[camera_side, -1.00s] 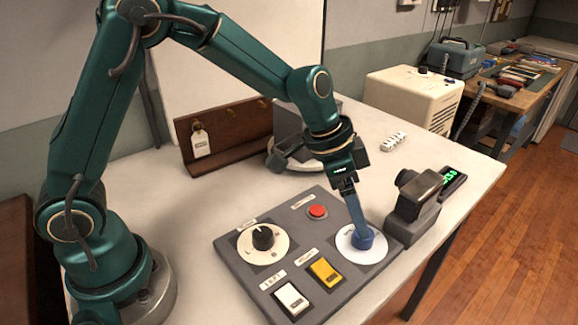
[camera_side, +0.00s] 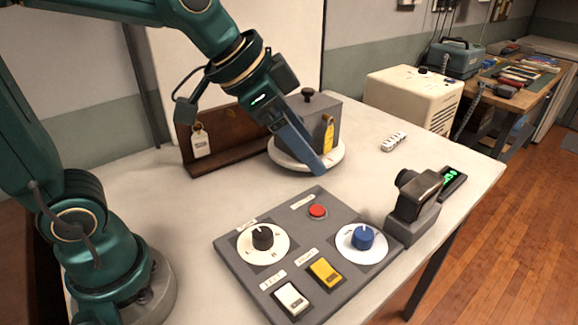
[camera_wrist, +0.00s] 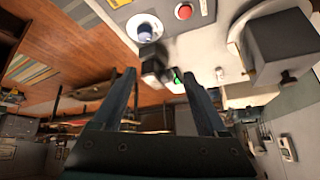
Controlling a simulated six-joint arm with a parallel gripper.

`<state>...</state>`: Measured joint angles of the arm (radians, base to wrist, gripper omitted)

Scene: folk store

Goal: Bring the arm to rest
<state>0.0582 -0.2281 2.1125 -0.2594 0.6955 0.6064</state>
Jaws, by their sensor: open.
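My gripper (camera_side: 312,168) is raised above the table in the side view, in front of a grey box on a round white base. It also shows in the wrist view (camera_wrist: 160,85), where its two fingers stand apart with nothing between them. The control panel (camera_side: 225,250) lies on the table below and in front of the gripper. It carries a black knob (camera_side: 262,237), a blue knob (camera_side: 362,237), a red button (camera_side: 317,211), a white switch (camera_side: 291,298) and a yellow switch (camera_side: 325,272). The gripper is apart from all of them.
The grey box (camera_side: 312,118) with a yellow tag stands close behind the gripper. A brown key rack (camera_side: 228,152) with a white tag is at its left. A dark scanner-like device (camera_side: 414,205) stands right of the panel. The table's right side is mostly clear.

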